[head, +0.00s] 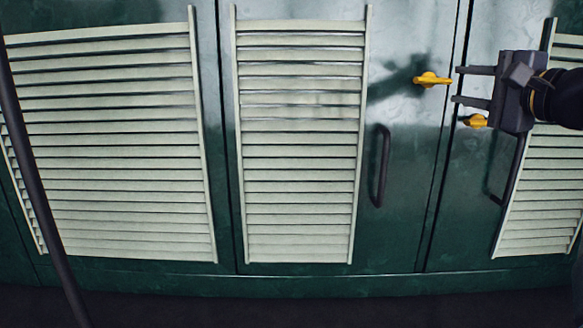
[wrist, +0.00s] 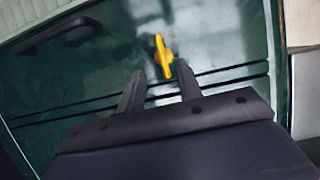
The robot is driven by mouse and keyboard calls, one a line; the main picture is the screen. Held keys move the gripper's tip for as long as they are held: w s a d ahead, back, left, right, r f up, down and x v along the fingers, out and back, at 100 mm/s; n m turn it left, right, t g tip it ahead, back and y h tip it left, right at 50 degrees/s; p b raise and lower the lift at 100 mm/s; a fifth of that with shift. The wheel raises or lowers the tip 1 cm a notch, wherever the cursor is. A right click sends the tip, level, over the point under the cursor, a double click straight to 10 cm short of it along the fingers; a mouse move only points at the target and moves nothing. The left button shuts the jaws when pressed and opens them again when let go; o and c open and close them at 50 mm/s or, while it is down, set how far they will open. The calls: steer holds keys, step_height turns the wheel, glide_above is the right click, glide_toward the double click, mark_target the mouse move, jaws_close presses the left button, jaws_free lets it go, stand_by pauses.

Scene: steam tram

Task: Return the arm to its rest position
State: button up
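My gripper (head: 458,84) is at the upper right of the head view, in front of the green panels, with its two fingers apart and pointing left. Nothing is between the fingers. A yellow turn latch (head: 432,80) lies just left of the fingertips; it also shows beyond the fingertips in the wrist view (wrist: 162,56), apart from them. A second yellow latch (head: 475,121) is just below my gripper, partly hidden behind it. My arm (head: 560,97) comes in from the right edge.
Green doors carry pale louvred panels (head: 300,145), with another louvred panel (head: 545,180) at the right. A dark door handle (head: 380,165) stands out below the left latch. A dark pole (head: 35,165) slants down the left side. The space before the middle doors is clear.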

mark_target(434, 81)
steer(key=p+x, duration=0.1)
steer(key=x, duration=0.7)
steer(key=shift+w+a+r+p, duration=0.1)
steer(key=shift+p, duration=0.3)
steer(key=shift+f+m+t+b, duration=0.3)
steer(key=shift+m+b, duration=0.3)
steer(key=shift+m, duration=0.2)
steer(key=shift+s+r+m+t, duration=0.25)
steer(key=shift+m+t, duration=0.25)
steer(key=shift+m, duration=0.6)
steer(key=shift+r+m+t+b, duration=0.1)
steer(key=shift+m+t+b, duration=0.3)
steer(key=shift+m, duration=0.7)
